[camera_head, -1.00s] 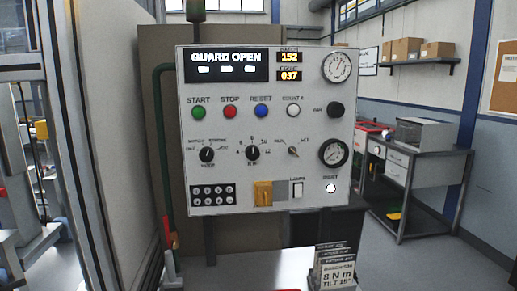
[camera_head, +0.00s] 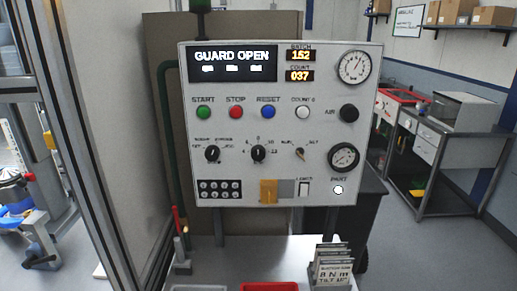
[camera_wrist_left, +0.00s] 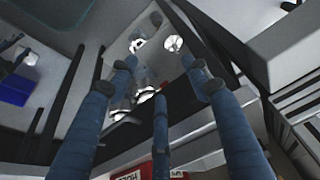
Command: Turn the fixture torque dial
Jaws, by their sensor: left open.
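A white control panel (camera_head: 277,93) stands upright in the head view. In its middle row is a black dial (camera_head: 258,153) with numbers around it, its mark about upright; its label is too small to read, so I cannot be sure it is the torque dial. Another black knob (camera_head: 212,154) is to its left and a small selector (camera_head: 300,153) to its right. My left gripper (camera_wrist_left: 160,76) shows only in the left wrist view, its blue fingers spread open and empty, with bright round metal parts beyond them. The dial cannot be made out there. My right gripper is in neither view.
A white table (camera_head: 225,262) below the panel holds a red tray (camera_head: 270,287) and a card stand (camera_head: 332,268) reading "8 N m". A red-handled item (camera_head: 178,228) stands at its left. A frame post (camera_head: 95,150) rises at left; a workbench (camera_head: 440,150) is at right.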

